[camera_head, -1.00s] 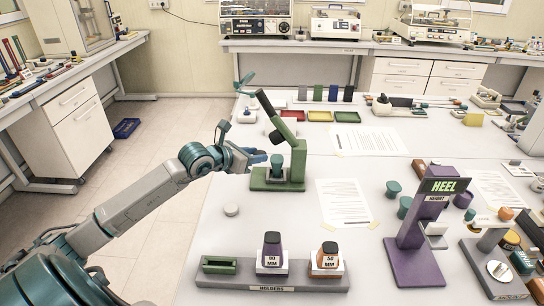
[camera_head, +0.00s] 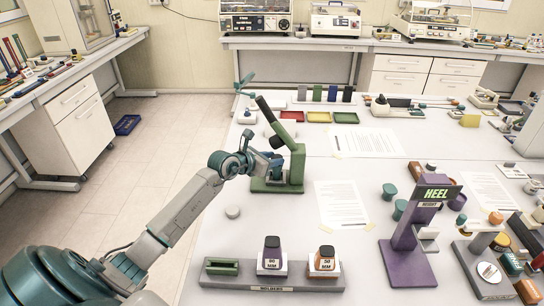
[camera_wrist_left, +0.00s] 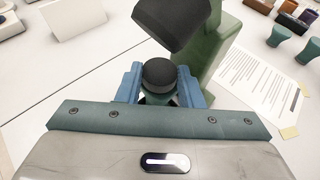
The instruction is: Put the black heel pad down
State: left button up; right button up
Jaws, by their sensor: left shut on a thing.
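My left gripper (camera_head: 273,166) is at the green stand (camera_head: 294,166) on the table, its wrist coming in from the left. In the left wrist view its two blue fingers (camera_wrist_left: 160,86) are shut on a round black pad (camera_wrist_left: 158,73), with a teal part just below it. A large black block (camera_wrist_left: 174,22) on the green stand's arm hangs close above the pad. Whether the pad rests on the stand's base is hidden by my gripper. My right gripper is not in view.
A holder rack (camera_head: 268,284) at the front carries a purple and an orange heel and an empty green cradle (camera_head: 221,267). A purple heel-height stand (camera_head: 408,262) is to the right. A white round disc (camera_head: 232,212) and paper sheets lie between, with some bare table.

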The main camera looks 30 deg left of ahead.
pick_arm(q)
jog(key=shift+f, duration=0.25)
jog(key=o, duration=1)
jog(key=shift+r, duration=0.1)
jog(key=shift+r, duration=0.2)
jog(key=b+v, duration=0.1)
jog(key=v, duration=1)
jog(key=shift+s+a+r+b, duration=0.1)
jog(key=shift+s+b, duration=0.3)
